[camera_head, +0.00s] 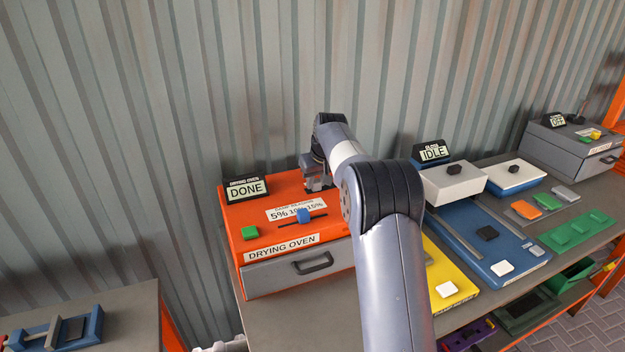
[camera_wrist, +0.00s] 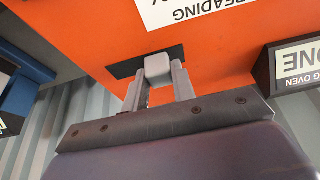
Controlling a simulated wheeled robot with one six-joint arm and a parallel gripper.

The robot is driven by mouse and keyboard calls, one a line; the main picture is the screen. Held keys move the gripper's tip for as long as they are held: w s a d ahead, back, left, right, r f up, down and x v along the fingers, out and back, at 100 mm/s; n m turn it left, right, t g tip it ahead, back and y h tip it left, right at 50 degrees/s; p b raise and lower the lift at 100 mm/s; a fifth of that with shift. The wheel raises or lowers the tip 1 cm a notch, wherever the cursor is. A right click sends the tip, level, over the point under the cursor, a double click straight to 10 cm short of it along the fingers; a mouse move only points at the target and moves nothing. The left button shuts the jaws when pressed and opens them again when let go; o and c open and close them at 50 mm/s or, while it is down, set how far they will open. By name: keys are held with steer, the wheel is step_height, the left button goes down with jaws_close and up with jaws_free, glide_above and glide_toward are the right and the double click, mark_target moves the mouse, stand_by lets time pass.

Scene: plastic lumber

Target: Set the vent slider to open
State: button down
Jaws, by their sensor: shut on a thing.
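The drying oven (camera_head: 240,222) is an orange box with a grey drawer front, on the bench left of my arm. In the wrist view, the vent slider (camera_wrist: 158,65) is a light grey knob in a dark slot (camera_wrist: 122,69) on the orange oven top. The knob sits toward the right part of the slot in that view. My gripper (camera_wrist: 158,83) has its two fingers shut on the knob, one on each side. In the head view my gripper (camera_head: 317,180) is at the oven's back right; the knob cannot be made out there.
A sign reading DONE (camera_head: 245,189) stands at the oven's back left. A green button (camera_head: 250,232) and a blue slider (camera_head: 304,215) are on its top. A blue machine (camera_head: 490,255) with an IDLE sign (camera_head: 432,152) stands to the right. A corrugated wall is close behind.

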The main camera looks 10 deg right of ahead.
mark_target(327, 188)
steer(key=d, duration=0.1)
steer(key=d+p, duration=0.1)
steer(key=d, duration=0.1)
steer(key=shift+w+d, duration=0.1)
steer(key=shift+w, duration=0.2)
steer(key=c, duration=1.2)
jaws_free()
steer(key=shift+d, duration=0.1)
steer(key=shift+o, duration=0.2)
steer(key=shift+r, duration=0.15)
steer(key=b+v, duration=0.1)
steer(key=v, duration=0.9)
steer(key=shift+r+b, duration=0.25)
steer(key=shift+b, duration=0.05)
steer(key=shift+s, duration=0.15)
